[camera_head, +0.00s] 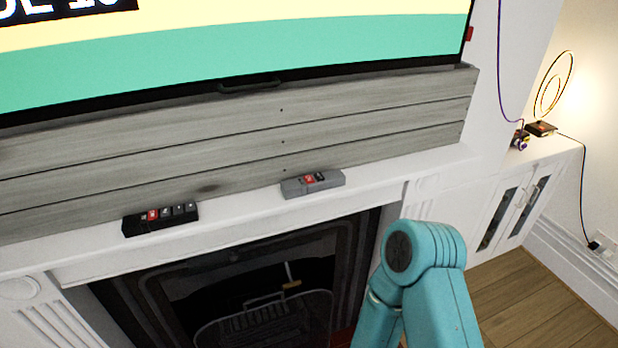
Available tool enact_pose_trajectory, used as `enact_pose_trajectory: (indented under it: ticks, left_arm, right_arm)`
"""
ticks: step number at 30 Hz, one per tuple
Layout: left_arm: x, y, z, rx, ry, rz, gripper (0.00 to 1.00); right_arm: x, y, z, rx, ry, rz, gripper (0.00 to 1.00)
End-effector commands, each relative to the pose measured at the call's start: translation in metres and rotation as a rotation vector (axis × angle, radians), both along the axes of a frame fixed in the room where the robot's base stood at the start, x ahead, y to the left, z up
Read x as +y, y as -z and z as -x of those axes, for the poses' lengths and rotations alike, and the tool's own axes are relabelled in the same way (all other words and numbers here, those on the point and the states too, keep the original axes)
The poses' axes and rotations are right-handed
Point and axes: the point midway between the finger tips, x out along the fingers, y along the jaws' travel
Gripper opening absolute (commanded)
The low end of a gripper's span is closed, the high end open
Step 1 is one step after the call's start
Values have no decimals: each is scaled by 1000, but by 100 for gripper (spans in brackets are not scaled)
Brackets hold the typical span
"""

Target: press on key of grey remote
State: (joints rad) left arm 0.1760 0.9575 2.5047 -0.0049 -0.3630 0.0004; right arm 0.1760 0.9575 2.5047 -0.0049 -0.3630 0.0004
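The grey remote (313,184) lies on the white mantel shelf, right of the middle, against the grey wood boards. It has a red key (309,179) and a dark key beside it on its top. My teal right arm rises at the lower right, below and to the right of the grey remote and apart from it. Neither gripper's fingers show in this view. Nothing touches the grey remote.
A black remote (160,219) with a red key and several dark keys lies on the mantel (235,205) to the left. A screen (240,50) hangs above the boards. The fireplace (260,290) opens below. A white cabinet (510,205) with a lamp (541,128) stands right.

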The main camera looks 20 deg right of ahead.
Motion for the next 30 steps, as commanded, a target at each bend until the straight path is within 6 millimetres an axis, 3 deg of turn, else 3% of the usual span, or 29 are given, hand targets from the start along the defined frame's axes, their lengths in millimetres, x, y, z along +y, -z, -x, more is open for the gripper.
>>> enact_pose_trajectory:
  ticks: [1, 4, 5, 30]
  left_arm:
    - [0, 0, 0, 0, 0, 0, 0]
    - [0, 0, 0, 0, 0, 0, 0]
    - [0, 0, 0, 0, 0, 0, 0]
    - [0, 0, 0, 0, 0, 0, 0]
  right_arm:
    - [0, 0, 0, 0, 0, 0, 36]
    - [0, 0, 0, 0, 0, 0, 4]
    - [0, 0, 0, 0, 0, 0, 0]
    - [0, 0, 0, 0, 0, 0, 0]
